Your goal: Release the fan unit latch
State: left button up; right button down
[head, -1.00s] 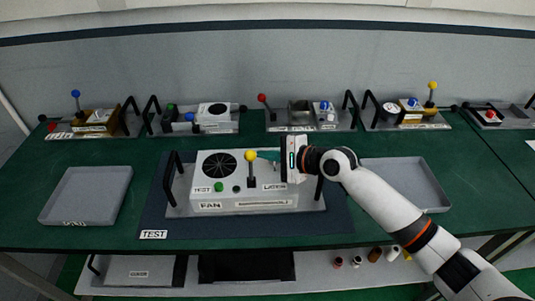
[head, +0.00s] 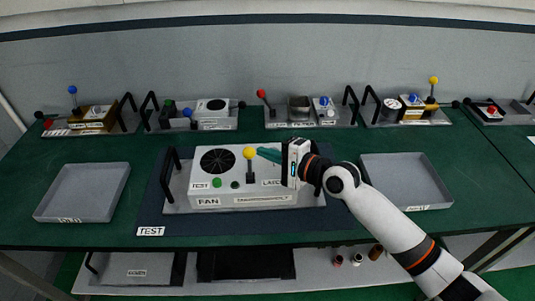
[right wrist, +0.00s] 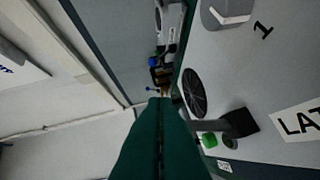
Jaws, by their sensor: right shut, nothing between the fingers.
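The fan unit (head: 275,198) is a white box with a black round fan grille (head: 217,161), a green TEST button (head: 213,183) and a FAN label. Its latch lever (head: 249,177) stands upright by the LATCH label, with a yellow ball (head: 249,153) on top. My right gripper (head: 260,152) is shut and empty, its teal fingers pointing left with the tips just right of the ball; I cannot tell whether they touch. The right wrist view shows the shut fingers (right wrist: 162,100) and the black lever base (right wrist: 240,123); the ball is not visible there. My left gripper is not in view.
The unit sits on a dark mat (head: 300,222) between a left grey tray (head: 75,195) and a right grey tray (head: 405,180), both empty. Black handles flank the unit. Several other modules with coloured knobs line the table's back. A shelf lies below.

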aim_at(251, 157)
jog(key=s+n+t+y+b, duration=0.1)
jog(key=s+n+b, duration=0.1)
jog(key=b, duration=0.3)
jog(key=s+f+n+t+y+b, duration=0.1)
jog(key=n+y+b, duration=0.1)
jog(key=b, duration=0.4)
jog(key=shift+s+n, duration=0.3)
jog(key=shift+s, duration=0.1)
jog(key=n+b, duration=0.1)
jog(key=b, duration=0.2)
jog(key=shift+s+t+y, duration=0.3)
jog(key=shift+y, duration=0.1)
jog(key=shift+r, duration=0.1)
